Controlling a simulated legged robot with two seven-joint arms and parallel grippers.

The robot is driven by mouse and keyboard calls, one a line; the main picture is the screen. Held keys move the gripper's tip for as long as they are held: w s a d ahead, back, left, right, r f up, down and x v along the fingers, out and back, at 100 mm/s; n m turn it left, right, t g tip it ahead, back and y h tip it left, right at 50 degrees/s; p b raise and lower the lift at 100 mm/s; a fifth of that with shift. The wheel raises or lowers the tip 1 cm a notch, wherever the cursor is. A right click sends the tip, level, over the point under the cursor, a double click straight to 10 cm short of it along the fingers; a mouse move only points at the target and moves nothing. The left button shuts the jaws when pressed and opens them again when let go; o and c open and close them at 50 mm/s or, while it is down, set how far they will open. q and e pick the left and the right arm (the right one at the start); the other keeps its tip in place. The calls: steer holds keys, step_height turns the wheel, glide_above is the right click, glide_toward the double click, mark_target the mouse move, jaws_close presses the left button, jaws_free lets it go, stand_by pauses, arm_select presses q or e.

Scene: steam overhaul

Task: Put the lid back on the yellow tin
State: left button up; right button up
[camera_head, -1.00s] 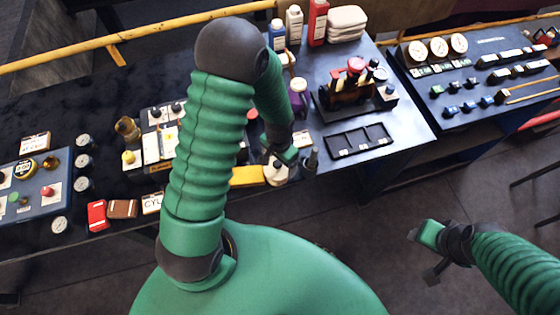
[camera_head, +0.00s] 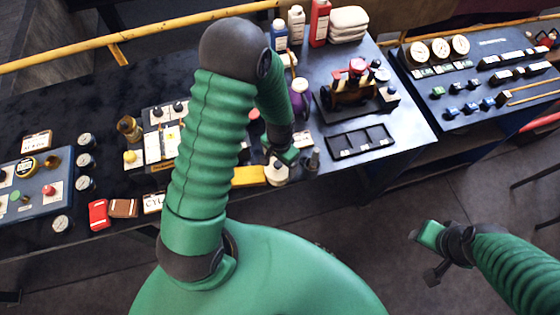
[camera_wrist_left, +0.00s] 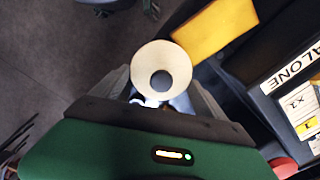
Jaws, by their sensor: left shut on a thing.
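A pale cream, round lid (camera_wrist_left: 172,62) with a dark knob is held between the fingers of my left gripper (camera_wrist_left: 160,95) in the wrist view. In the head view my left gripper (camera_head: 283,160) is at the table's front edge, with the cream lid (camera_head: 277,177) just below it. My left gripper is shut on the lid. I cannot make out a yellow tin; anything under the lid is hidden. A flat yellow block (camera_head: 248,177) lies just left of the lid; it also shows in the wrist view (camera_wrist_left: 214,27). My right gripper (camera_head: 432,250) hangs over the floor, away from the table.
A dark tray with compartments (camera_head: 360,141) lies to the right. A small grey upright piece (camera_head: 313,160) stands close right of the lid. A purple bottle (camera_head: 300,98) stands behind. Floor is free in front.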

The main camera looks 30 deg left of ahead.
arm_select(q)
steer(key=o, duration=1.4)
step_height(320, 180, up, 7)
steer(key=p, duration=0.6)
steer(key=shift+c, duration=0.4)
jaws_close()
